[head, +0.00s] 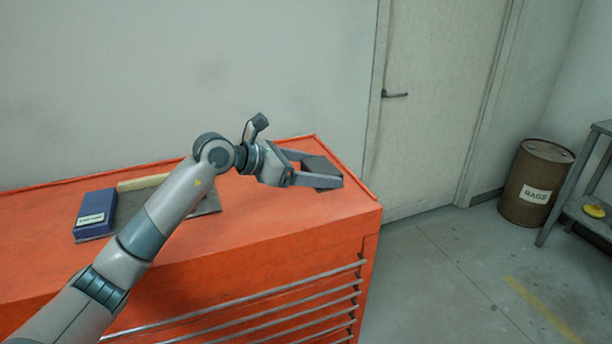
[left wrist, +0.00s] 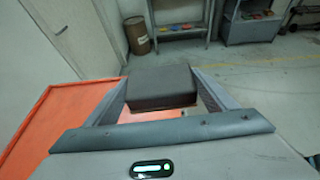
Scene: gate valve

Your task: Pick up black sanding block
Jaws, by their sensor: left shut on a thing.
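The black sanding block (head: 321,168) is at the right end of the orange cabinet top, between the fingers of my left gripper (head: 322,169). In the left wrist view the dark block (left wrist: 162,86) fills the space between the two fingers. My left gripper (left wrist: 160,90) is shut on the block. From these views I cannot tell whether the block touches the cabinet top. My right gripper is not in view.
The orange drawer cabinet (head: 260,230) has handles on its front. A blue box (head: 95,212) lies on a grey mat at the left, beside a pale strip. A rusty rags drum (head: 535,185) and a metal shelf (head: 588,190) stand at the right. The floor between is clear.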

